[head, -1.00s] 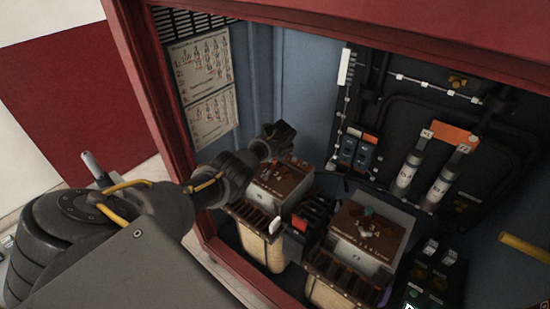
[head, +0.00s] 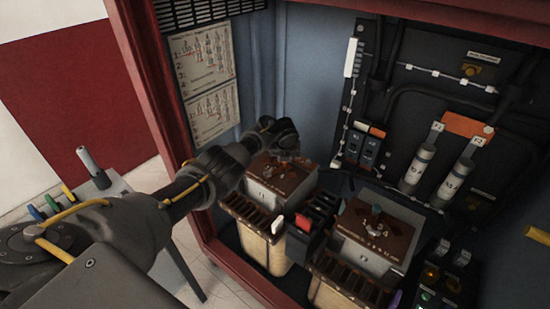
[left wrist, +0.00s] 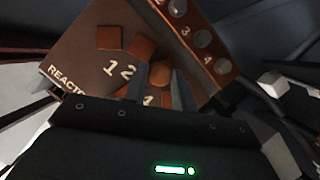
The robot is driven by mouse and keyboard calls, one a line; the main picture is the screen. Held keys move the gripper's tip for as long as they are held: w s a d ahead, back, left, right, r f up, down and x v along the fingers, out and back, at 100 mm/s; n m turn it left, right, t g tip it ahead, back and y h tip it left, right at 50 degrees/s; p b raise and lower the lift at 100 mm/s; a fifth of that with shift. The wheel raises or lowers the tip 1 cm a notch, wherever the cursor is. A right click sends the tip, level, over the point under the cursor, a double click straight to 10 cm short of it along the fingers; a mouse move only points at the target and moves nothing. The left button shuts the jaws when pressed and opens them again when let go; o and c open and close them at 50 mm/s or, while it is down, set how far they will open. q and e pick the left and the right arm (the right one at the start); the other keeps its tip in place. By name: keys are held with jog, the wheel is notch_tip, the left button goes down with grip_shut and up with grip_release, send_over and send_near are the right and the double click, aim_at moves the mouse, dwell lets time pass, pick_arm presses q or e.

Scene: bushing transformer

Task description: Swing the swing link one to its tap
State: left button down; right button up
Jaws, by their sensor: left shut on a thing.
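My left gripper (head: 284,158) reaches in from the left over the brown terminal board (head: 262,182) on top of the left unit. In the left wrist view the board (left wrist: 82,62) is marked "REACTO…", with the digits 1, 2 and 4 visible. Two square copper pads (left wrist: 110,38) lie beyond the fingers. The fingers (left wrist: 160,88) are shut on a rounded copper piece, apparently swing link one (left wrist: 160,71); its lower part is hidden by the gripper. My right gripper is not in view.
A second unit with a brown top (head: 350,225) stands to the right. A small block with red and white parts (head: 308,222) sits between the units. The red cabinet frame (head: 150,120) bounds the left side. The back panel carries two grey cylinders (head: 420,165).

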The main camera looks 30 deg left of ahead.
pick_arm(q)
jog(key=shift+s+d+m, duration=0.2)
jog(key=shift+d+m, duration=0.15)
jog(key=shift+m, duration=0.15)
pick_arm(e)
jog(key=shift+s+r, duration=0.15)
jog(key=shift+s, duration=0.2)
pick_arm(q)
jog(key=shift+f, duration=0.1)
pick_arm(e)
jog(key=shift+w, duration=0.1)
pick_arm(q)
jog(key=c, duration=1.1)
grip_release()
jog(key=shift+c, duration=0.2)
jog(key=shift+r, duration=0.45)
jog(key=p+v, duration=0.2)
jog(key=v, duration=0.8)
jog(key=shift+s+p, duration=0.2)
jog(key=shift+p, duration=0.2)
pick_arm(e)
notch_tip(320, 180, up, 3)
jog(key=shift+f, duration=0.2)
